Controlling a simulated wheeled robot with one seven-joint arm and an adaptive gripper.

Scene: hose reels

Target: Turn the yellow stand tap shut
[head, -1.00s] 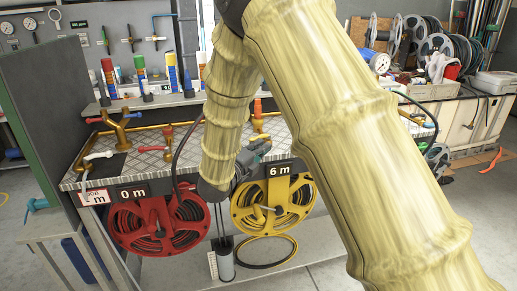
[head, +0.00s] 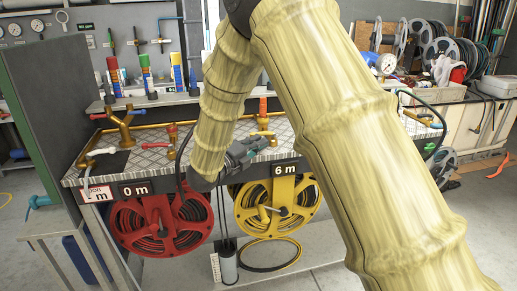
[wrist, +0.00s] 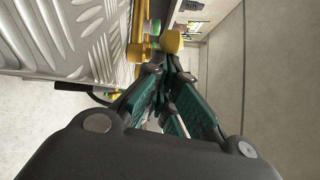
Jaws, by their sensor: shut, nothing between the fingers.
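The yellow stand tap (head: 262,133) stands on the bench above the yellow hose reel in the head view, partly hidden by my arm and gripper. In the wrist view a round yellow knob (wrist: 172,41) shows just beyond my fingertips, with a brass-coloured pipe beside it. My gripper (head: 262,145) is at the bench's front edge, just in front of the tap. In the wrist view my gripper (wrist: 170,68) has its dark green fingers closed together and empty. I cannot tell whether the fingertips touch the knob.
The chequer-plate bench (head: 150,160) runs along the back. Below it hang a red hose reel (head: 160,225) and a yellow hose reel (head: 278,205). A red-handled tap (head: 172,133) and a white-lever tap (head: 100,152) stand to the left. A grey cylinder (head: 228,265) is on the lower shelf.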

